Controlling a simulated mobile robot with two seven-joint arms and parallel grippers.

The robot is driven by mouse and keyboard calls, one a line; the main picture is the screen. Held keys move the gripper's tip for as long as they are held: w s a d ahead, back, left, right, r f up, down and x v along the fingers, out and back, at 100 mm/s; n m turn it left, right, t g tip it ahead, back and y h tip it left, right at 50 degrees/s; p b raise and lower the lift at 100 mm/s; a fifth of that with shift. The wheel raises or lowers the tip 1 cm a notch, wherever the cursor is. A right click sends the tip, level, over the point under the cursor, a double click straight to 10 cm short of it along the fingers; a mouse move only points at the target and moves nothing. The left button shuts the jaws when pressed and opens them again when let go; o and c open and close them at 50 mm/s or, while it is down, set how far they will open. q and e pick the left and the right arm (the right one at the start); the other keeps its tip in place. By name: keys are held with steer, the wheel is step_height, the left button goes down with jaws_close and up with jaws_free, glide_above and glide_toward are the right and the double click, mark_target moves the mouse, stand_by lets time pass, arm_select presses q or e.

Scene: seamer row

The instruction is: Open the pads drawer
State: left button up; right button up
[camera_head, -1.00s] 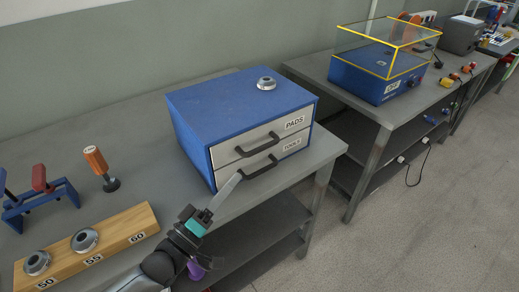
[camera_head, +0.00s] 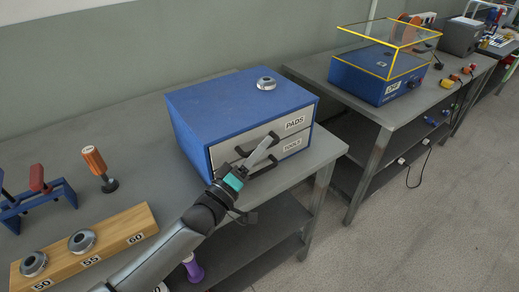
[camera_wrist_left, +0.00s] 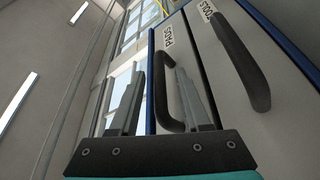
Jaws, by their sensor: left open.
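The blue cabinet (camera_head: 225,100) stands on the grey bench. Its upper pads drawer (camera_head: 222,152), labelled PADS, looks flush with the front, above the drawer labelled TOOLS (camera_head: 294,146). The pads drawer has a black bar handle (camera_head: 243,152), partly covered by my left gripper (camera_head: 264,148). In the left wrist view the pads handle (camera_wrist_left: 160,95) shows between the two fingers of my open left gripper (camera_wrist_left: 158,78). Whether a finger touches it I cannot tell. The tools handle (camera_wrist_left: 240,55) lies outside the fingers, to the right. My right gripper is not in view.
A metal ring (camera_head: 266,84) lies on the cabinet top. A wooden block with rings (camera_head: 115,245), an orange-handled tool (camera_head: 96,163) and a blue stand (camera_head: 40,198) are on the bench at left. A second bench (camera_head: 350,110) with a yellow-edged clear cover stands at right.

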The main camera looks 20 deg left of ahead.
arm_select(q)
jaws_close()
stand_by(1.4)
